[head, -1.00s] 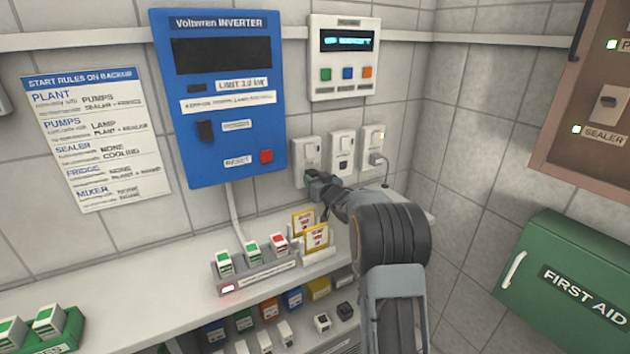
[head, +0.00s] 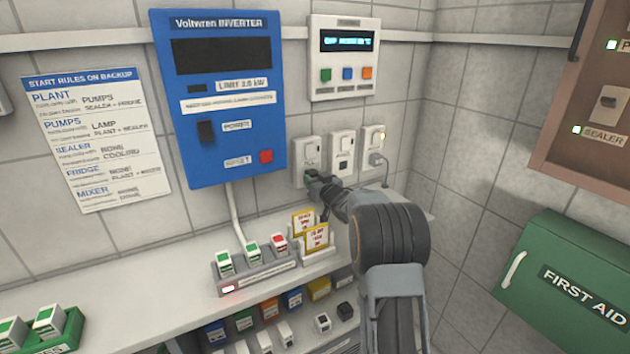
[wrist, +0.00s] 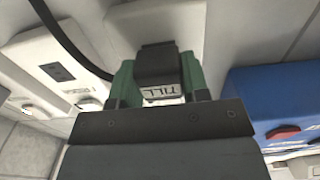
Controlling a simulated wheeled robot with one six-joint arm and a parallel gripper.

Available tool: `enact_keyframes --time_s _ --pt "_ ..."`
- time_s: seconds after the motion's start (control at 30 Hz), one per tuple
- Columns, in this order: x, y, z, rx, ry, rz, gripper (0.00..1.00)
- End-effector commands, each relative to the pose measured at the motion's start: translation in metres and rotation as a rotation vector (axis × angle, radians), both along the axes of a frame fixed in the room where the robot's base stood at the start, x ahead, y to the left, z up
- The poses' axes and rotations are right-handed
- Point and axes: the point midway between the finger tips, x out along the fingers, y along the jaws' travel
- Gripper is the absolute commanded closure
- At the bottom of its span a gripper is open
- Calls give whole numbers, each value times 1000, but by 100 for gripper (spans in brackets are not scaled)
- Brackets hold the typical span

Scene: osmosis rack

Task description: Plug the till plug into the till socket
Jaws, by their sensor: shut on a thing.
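The till plug (wrist: 158,62) is black with a white tag reading TILL. It sits between the green fingertips of my gripper (wrist: 155,80), which is shut on it. In the head view my gripper (head: 313,180) is at the lower part of the leftmost of three white wall sockets (head: 306,150). In the wrist view a pale socket plate (wrist: 155,18) lies just beyond the plug. My gripper hides the plug in the head view. The leftmost socket's label is too small to read, and I cannot tell whether the plug's pins are in it.
The middle socket (head: 341,150) is empty; the right one (head: 371,145) has a grey plug and cord. The blue inverter (head: 215,95) is at left. Yellow cards (head: 316,237) stand on the shelf below. A black cable (wrist: 70,42) curves through the wrist view.

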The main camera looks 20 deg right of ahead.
Motion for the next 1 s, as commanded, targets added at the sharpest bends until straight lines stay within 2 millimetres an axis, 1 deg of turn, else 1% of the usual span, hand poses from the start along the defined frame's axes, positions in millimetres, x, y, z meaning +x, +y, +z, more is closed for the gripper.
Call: enact_keyframes --time_s 0.47,0.5,0.8,1.0 --pt "9 1 1 0 0 0 79" --pt "10 1 1 0 0 0 57" --pt "9 1 0 0 0 0 28" --pt "9 1 0 0 1 0 28"
